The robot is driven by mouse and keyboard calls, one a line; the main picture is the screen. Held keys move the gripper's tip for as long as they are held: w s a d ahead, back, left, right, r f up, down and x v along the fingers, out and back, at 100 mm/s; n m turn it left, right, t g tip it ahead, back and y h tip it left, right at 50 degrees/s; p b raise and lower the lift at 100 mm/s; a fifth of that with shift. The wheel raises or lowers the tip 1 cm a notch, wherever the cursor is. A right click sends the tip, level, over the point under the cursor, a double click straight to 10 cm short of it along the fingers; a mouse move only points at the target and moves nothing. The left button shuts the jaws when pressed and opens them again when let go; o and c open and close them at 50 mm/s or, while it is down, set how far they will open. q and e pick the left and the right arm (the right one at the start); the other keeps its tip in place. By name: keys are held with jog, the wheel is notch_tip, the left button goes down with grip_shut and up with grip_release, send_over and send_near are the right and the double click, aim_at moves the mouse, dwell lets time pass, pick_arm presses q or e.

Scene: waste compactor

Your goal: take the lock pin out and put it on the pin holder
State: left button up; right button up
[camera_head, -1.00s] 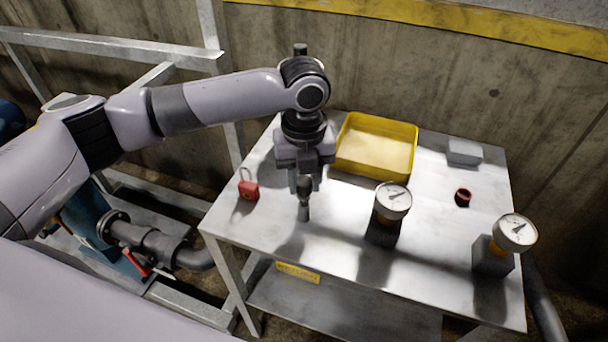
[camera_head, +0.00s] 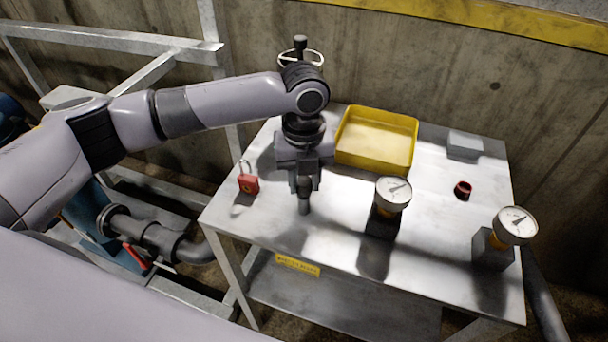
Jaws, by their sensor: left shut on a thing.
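My left gripper (camera_head: 304,188) points straight down over the left half of the steel table (camera_head: 335,235). It is shut on a slim grey upright piece, which looks like the lock pin (camera_head: 304,206). The fingers hide its upper part. Its lower end shows at or just above the tabletop, and I cannot tell whether it touches. I cannot make out a separate pin holder; it may be under the pin or hidden by the gripper. My right gripper is not in view.
A red padlock (camera_head: 248,184) is left of the gripper. A yellow tray (camera_head: 345,160) stands behind it to the right. A concrete wall is behind.

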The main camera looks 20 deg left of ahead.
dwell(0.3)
pick_arm(q)
jog(key=o, duration=1.2)
jog(key=shift+c, duration=0.2)
jog(key=shift+c, duration=0.4)
jog(key=shift+r, duration=3.45)
